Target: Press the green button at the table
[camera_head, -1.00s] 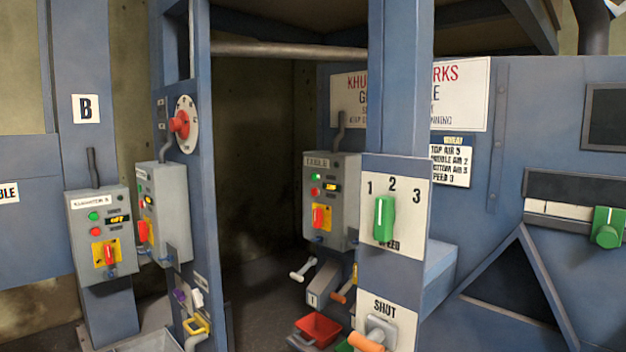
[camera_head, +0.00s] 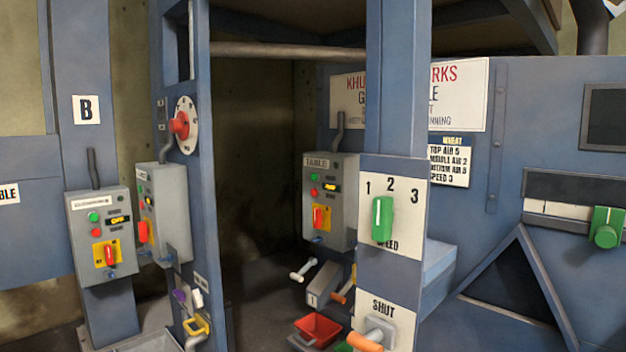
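The grey control box labelled TABLE (camera_head: 342,226) hangs at the centre, just left of the blue post with the speed knob. On its upper left is a small green button (camera_head: 315,178), with a small red button (camera_head: 315,191) below it. Beside them is a small lit yellow display (camera_head: 331,187); its text is too small to read. A red switch handle on a yellow plate (camera_head: 319,217) is lower on the box. Neither of my grippers is in view.
A blue post (camera_head: 394,95) carries a green speed knob (camera_head: 382,220) and an orange-handled lever (camera_head: 364,341) marked SHUT. Left are two similar grey boxes, one reading OFF (camera_head: 99,235). A red tray (camera_head: 318,329) sits low at the centre. A dark opening lies left of the table box.

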